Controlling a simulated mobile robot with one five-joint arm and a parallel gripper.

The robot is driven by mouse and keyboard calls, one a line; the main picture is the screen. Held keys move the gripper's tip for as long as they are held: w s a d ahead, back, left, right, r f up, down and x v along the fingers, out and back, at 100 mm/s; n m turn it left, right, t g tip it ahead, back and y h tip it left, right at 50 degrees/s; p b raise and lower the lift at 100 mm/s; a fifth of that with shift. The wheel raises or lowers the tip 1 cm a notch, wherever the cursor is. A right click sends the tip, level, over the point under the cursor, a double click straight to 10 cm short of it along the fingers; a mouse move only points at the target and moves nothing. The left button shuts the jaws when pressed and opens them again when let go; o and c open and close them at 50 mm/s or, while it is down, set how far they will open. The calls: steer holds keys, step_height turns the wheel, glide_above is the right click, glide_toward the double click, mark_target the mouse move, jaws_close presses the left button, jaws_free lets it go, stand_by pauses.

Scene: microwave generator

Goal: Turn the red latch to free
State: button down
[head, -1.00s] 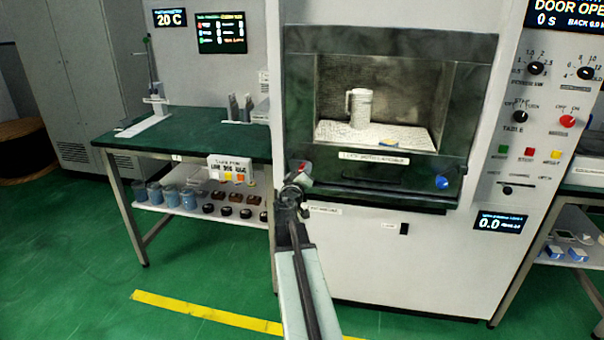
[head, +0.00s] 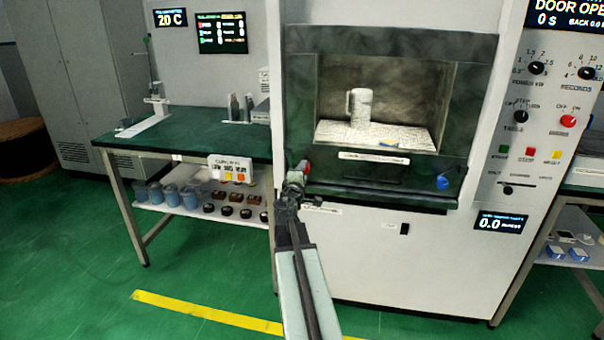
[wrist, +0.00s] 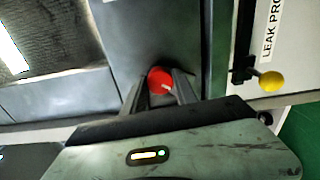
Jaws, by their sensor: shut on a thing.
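The red latch (wrist: 160,81) is a round red knob with a small white mark, set on the dark frame of the microwave chamber. In the head view the red latch (head: 304,166) shows at the lower left corner of the chamber front. My gripper (wrist: 160,90) is shut on it, with one dark finger on each side of the knob. In the head view my gripper (head: 297,176) reaches up to the latch and partly covers it.
The chamber stands open with a light mug (head: 360,107) inside. A blue knob (head: 442,183) is at the frame's lower right. A yellow-tipped lever (wrist: 271,80) is right of the latch in the wrist view. A green-topped bench (head: 190,135) stands at left.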

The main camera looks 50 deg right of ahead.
steer(key=shift+s+d+n, duration=0.1)
steer(key=shift+d+n, duration=0.05)
steer(key=shift+n, duration=0.45)
steer(key=c, duration=1)
jaws_free()
steer(key=shift+f, duration=0.1)
steer(key=shift+o, duration=0.2)
